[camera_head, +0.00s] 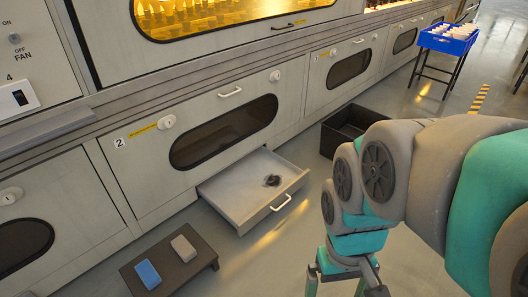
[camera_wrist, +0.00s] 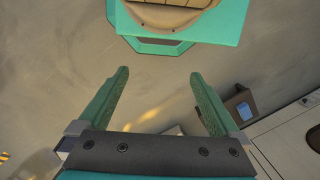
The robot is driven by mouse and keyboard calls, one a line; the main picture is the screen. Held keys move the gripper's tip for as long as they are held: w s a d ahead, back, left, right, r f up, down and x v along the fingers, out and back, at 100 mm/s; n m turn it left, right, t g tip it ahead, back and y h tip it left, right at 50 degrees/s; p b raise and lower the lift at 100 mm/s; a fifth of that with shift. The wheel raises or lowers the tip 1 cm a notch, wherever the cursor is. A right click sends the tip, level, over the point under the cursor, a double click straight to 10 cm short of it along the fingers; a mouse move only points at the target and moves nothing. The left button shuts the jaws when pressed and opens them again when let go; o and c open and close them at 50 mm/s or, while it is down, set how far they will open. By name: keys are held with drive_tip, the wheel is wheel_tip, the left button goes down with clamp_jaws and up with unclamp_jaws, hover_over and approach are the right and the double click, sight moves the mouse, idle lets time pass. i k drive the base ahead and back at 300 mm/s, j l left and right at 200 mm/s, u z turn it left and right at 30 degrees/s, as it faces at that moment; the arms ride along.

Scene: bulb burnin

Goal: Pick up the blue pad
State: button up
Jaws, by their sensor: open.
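The blue pad (camera_head: 148,274) lies flat on a low dark stand (camera_head: 202,265) on the floor, at the lower left of the head view. A grey pad (camera_head: 184,248) lies beside it on the same stand, to its right and apart from it. In the wrist view the blue pad (camera_wrist: 245,110) shows small at the right, beyond the right finger. My gripper (camera_wrist: 158,74) is open, with nothing between its fingers. In the head view my arm is at the right and its gripper end, at the bottom, is well to the right of the stand and only partly visible.
An open drawer (camera_head: 236,196) juts from the cabinet behind the stand, with a small dark item (camera_head: 271,180) inside. A black crate (camera_head: 345,128) stands on the floor right of it. A blue tray (camera_head: 447,42) is on a far table. Floor between stand and arm is clear.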

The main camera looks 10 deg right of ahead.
sight(147, 275)
drive_tip(key=u, duration=1.55)
drive_tip(key=i+l+z, duration=0.1)
drive_tip(key=l, duration=0.2)
drive_tip(key=i+l+z, duration=0.1)
drive_tip(key=i+l, duration=0.15)
